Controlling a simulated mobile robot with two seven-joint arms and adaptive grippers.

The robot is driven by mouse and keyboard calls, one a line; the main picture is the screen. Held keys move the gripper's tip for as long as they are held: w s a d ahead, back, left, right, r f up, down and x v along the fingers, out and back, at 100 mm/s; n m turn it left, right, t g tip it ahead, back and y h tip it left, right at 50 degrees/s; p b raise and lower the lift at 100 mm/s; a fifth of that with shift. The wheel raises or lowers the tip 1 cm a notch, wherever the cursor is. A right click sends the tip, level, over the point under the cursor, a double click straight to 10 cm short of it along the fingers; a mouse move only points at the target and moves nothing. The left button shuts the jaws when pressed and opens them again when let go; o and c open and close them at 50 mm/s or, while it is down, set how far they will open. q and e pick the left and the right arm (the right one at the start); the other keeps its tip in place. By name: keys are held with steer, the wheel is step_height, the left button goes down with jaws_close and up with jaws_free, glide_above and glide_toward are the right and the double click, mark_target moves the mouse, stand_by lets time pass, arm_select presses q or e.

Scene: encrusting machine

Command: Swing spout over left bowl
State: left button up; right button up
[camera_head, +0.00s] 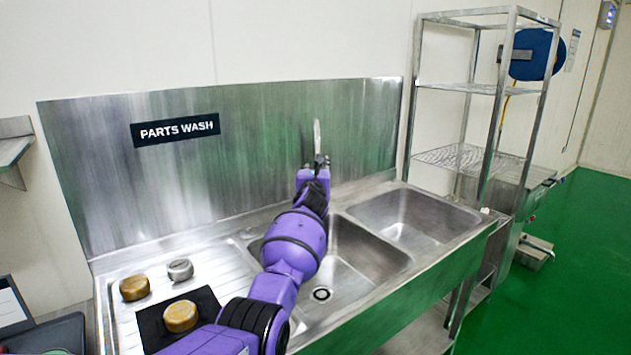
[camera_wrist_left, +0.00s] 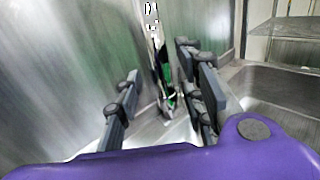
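The thin metal spout (camera_head: 317,136) stands upright at the back of the sink, in front of the splashback. My left gripper (camera_head: 320,162) is at the spout, with its arm reaching across the left bowl (camera_head: 365,257). In the left wrist view, the fingers of my left gripper (camera_wrist_left: 163,103) are apart, and the shiny spout (camera_wrist_left: 156,50) shows between and beyond them. I cannot tell whether either finger touches it. The spout's base is mostly hidden by the gripper in the head view. My arm covers part of the left bowl. My right gripper is not in view.
The right bowl (camera_head: 418,218) is empty. Two brass-coloured round parts (camera_head: 181,316) (camera_head: 134,287) and a grey one (camera_head: 180,269) lie on the drainboard, left of my arm. A wire shelf rack (camera_head: 470,160) stands right of the sink. The splashback (camera_head: 240,160) rises close behind the spout.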

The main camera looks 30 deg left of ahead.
arm_select(q)
steer(key=v, duration=1.1)
steer(key=shift+d, duration=0.1)
